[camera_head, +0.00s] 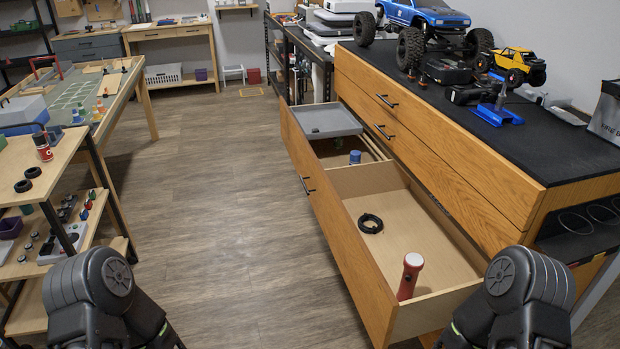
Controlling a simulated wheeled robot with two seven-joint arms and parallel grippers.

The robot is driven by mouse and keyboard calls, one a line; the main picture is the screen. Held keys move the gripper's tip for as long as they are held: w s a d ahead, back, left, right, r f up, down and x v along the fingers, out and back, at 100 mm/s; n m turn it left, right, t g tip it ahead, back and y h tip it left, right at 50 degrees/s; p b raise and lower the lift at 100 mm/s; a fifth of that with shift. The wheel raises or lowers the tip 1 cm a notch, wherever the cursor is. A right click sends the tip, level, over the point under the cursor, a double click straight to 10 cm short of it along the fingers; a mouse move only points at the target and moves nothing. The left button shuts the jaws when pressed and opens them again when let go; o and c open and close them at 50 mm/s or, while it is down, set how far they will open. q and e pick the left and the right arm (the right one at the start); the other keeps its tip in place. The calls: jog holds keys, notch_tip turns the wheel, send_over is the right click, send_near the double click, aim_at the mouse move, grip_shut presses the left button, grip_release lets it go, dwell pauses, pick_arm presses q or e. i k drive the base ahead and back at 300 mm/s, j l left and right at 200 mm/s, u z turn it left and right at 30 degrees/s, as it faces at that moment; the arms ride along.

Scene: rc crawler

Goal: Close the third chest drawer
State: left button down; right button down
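The wooden chest (430,145) stands on the right, with a black mat on its top. Its two upper drawers look shut, each with a black handle. Parts of both my arms show at the bottom edge, left and right of the drawer's near end. Neither gripper is in view.
A blue toy truck (425,14) and a yellow crawler (515,64) stand on the chest top. A wooden shelf unit (70,215) and a workbench (130,85) line the left side. The wood floor (210,200) between them and the drawer is clear.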

aim_at(371, 266)
jog(key=i+j+z, duration=0.1)
jog(key=z, duration=0.8)
jog(key=i+j+z, duration=0.2)
jog(key=j+z, duration=0.15)
jog(key=j, duration=0.2)
jog(key=i+j+z, duration=0.1)
jog(key=j+z, duration=0.2)
jog(key=j, duration=0.25)
jog(key=i+j+z, duration=0.1)
jog(key=j+z, duration=0.25)
jog(key=j, duration=1.8)
jog(key=i+z, duration=0.05)
